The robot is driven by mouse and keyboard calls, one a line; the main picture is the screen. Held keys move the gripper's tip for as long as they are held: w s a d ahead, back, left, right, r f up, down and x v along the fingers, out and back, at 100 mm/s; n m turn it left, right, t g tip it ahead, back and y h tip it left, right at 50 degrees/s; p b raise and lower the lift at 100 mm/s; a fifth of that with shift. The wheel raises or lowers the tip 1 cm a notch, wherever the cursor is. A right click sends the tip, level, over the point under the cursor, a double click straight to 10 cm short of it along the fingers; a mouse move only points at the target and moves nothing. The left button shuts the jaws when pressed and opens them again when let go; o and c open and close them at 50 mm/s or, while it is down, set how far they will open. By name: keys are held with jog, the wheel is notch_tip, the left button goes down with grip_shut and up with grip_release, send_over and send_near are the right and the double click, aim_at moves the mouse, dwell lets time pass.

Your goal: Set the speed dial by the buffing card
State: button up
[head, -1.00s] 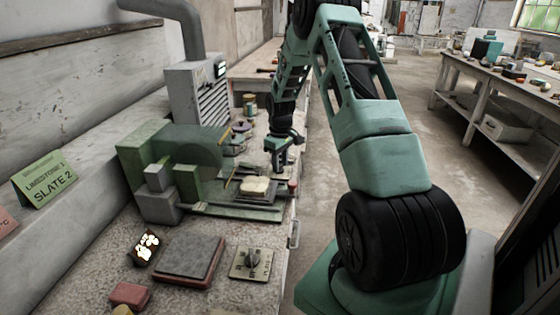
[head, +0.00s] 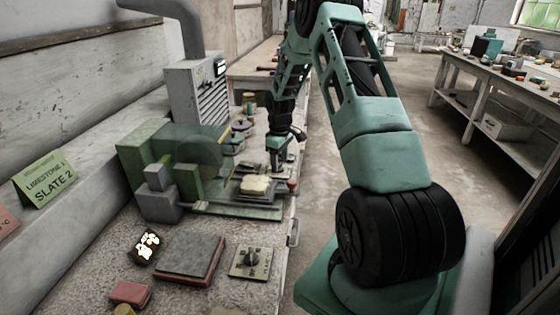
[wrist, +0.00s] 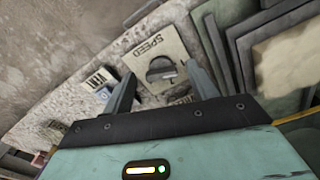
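In the wrist view, a pale plate marked SPEED (wrist: 143,50) carries a dark round knob (wrist: 162,69). My gripper (wrist: 160,72) is open, its fingertips on either side of the knob in the picture. I cannot tell whether they touch it or the knob's setting. In the head view, my gripper (head: 279,157) points down beyond the green machine and largely hides the speed plate. A green tent card (head: 48,182) at the left reads LIMESTONE 1, SLATE 2; its small heading is unreadable.
A second plate with a knob (head: 251,261) lies at the bench front beside a grey-topped red block (head: 190,258). The green machine (head: 180,165) stands left of my gripper. A pale slab (head: 257,186) lies close to it. A pink card (head: 6,221) is partly cut off.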

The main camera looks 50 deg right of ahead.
aim_at(280, 164)
notch_tip(280, 164, up, 17)
jog(key=b, duration=0.1)
jog(key=shift+r+b, duration=0.2)
jog(key=shift+b, duration=0.15)
dwell(0.3)
dwell(0.5)
jog(key=s+a+f+t, duration=0.1)
jog(key=s+a, duration=0.1)
jog(key=a, duration=0.8)
jog(key=s+a+f, duration=0.1)
jog(key=a, duration=1)
jog(key=s+a+n, duration=0.2)
jog(key=s+a, duration=0.9)
jog(key=a, duration=0.3)
jog(key=s+a+n+g, duration=0.1)
jog(key=s+a+n, duration=0.2)
jog(key=s+a, duration=0.9)
jog(key=a, duration=0.3)
jog(key=shift+s+y, duration=0.2)
jog(key=shift+y, duration=0.1)
